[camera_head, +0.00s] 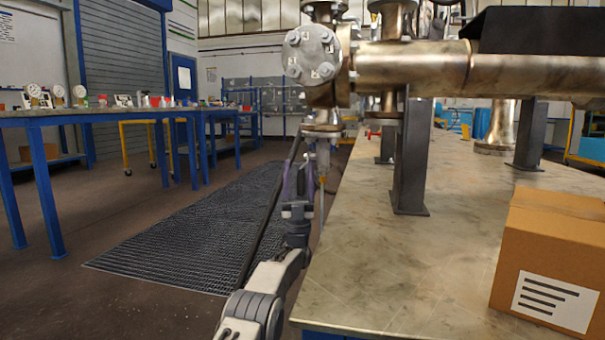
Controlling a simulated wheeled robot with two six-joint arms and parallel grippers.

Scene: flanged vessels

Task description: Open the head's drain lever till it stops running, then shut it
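The vessel's bolted flanged head (312,54) closes the left end of the metal horizontal vessel (412,68). Under the head hangs a short drain fitting (322,130) with a narrow lower part. A thin pale line runs down below the fitting's outlet, beside the table edge; it looks like a running stream. My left gripper (299,172) points up just left of the drain fitting, close to it. The drain lever cannot be made out separately from the gripper. Whether the fingers are open, or hold the lever, is unclear. My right gripper is out of view.
The vessel stands on dark posts (411,160) on a stone-topped table (400,260). A cardboard box (552,255) sits at the table's right front. A red handle (371,133) shows behind. A grated floor mat (190,235) and blue-legged benches (90,115) lie left.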

